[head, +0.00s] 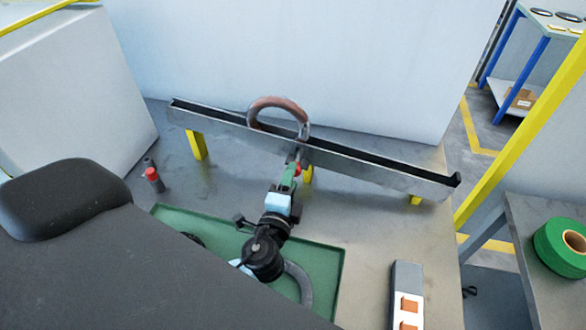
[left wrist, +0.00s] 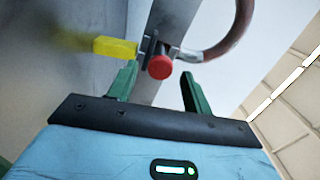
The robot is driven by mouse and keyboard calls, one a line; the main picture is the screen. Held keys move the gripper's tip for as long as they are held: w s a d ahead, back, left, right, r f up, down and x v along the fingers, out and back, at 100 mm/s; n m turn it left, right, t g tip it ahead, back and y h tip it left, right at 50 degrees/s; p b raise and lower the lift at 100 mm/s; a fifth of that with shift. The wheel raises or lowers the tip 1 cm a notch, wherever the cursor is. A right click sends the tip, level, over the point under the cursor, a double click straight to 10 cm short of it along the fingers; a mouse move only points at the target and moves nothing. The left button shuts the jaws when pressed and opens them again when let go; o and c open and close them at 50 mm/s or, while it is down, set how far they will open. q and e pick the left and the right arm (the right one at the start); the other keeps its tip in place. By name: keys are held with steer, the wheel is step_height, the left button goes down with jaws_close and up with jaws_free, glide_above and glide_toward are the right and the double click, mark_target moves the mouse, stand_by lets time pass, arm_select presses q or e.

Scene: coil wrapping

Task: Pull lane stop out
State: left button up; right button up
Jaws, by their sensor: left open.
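The lane stop shows a red round knob (head: 297,168) on the front side of a grey lane rail (head: 375,174). In the left wrist view the red knob (left wrist: 160,67) sits on a metal pin at the rail, close ahead of the fingertips. My left gripper (head: 291,174) is open with green fingers pointing at the knob. In the left wrist view the gripper (left wrist: 158,75) has one finger on each side of the knob, with gaps; contact is not visible. A copper-wrapped coil (head: 272,103) stands upright in the rail behind the knob. My right gripper is out of view.
Yellow supports (head: 197,145) hold the rail above the grey table. A green mat (head: 328,258) with a grey ring (head: 304,285) lies below my arm. A red-topped cylinder (head: 153,174) stands left; a box with orange buttons (head: 405,285) is front right. Green tape (head: 558,246) lies far right.

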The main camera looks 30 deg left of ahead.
mark_target(299, 157)
arm_select(q)
steer(key=shift+x, duration=1.8)
jaws_close()
